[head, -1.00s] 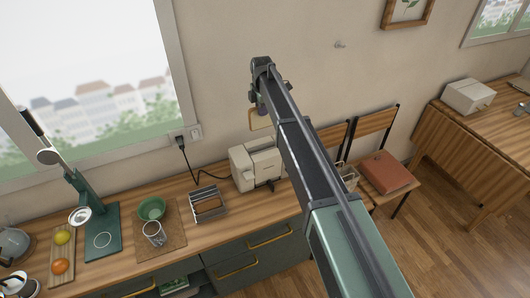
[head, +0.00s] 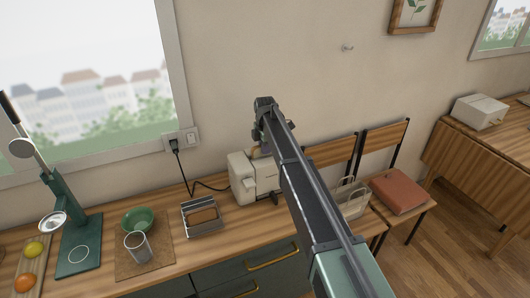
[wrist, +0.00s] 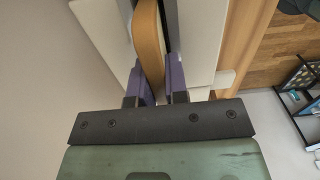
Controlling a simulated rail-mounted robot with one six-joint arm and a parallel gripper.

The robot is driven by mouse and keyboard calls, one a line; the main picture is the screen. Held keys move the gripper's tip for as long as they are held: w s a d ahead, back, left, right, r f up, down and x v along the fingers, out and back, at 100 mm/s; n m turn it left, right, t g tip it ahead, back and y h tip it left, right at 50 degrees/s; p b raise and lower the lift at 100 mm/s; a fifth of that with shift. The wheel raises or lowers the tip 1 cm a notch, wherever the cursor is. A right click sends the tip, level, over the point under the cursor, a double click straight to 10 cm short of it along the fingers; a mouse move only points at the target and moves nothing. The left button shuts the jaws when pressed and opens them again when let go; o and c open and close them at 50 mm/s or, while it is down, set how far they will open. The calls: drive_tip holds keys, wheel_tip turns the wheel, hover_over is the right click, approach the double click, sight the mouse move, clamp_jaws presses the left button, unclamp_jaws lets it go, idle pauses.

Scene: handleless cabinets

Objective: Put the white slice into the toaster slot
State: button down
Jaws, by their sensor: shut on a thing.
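The cream-white toaster (head: 240,188) stands on the wooden counter below my arm. In the wrist view its pale top (wrist: 203,35) shows on both sides of the slice, with a dark slot beside it. The slice (wrist: 149,45) shows its tan crust edge-on between the two purple fingers of my gripper (wrist: 158,82), which is shut on it. The slice looks lined up along the slot, over it or partly in it; I cannot tell how deep. In the head view my arm hides most of the gripper, and only a small tan bit of the slice (head: 256,152) shows.
A metal rack (head: 201,217) stands left of the toaster. Further left are a green bowl (head: 137,220), a glass (head: 137,246) and a green lamp-like stand (head: 76,235). A black cord runs from the wall socket (head: 181,141) to the toaster. Chairs stand to the right.

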drive_tip(key=shift+f, duration=0.25)
drive_tip(key=c, duration=1.1)
unclamp_jaws()
drive_tip(key=shift+r, duration=0.1)
wheel_tip(320, 180, up, 12)
drive_tip(key=p, duration=1.2)
drive_tip(key=shift+r, duration=0.25)
drive_tip(key=shift+f, duration=0.1)
